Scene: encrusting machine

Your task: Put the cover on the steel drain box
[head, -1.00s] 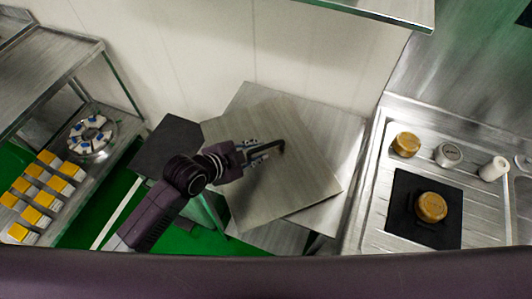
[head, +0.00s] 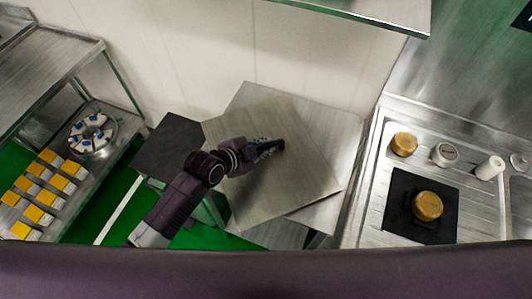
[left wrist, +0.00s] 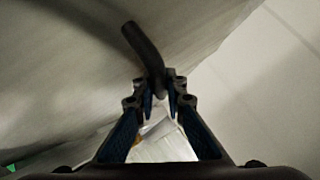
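The cover is a square brushed-steel sheet (head: 245,190) with a dark bent handle (head: 280,145). It lies turned at an angle over a steel-topped unit (head: 330,130), which I take to be the drain box; the cover hides much of it. I cannot tell whether the cover touches it. My left gripper (head: 270,150) is at the handle. In the left wrist view the handle (left wrist: 142,45) runs to between the close-set fingertips (left wrist: 163,88); whether they press on it is unclear. The cover's sheet (left wrist: 70,70) fills the left there. My right gripper is out of view.
A dark square panel (head: 168,147) adjoins the cover's left side. A rack at left holds yellow-topped blocks (head: 38,213) and a round tray (head: 97,150). A steel counter at right holds a black mat (head: 398,215) and several round items. A shelf (head: 390,15) hangs above.

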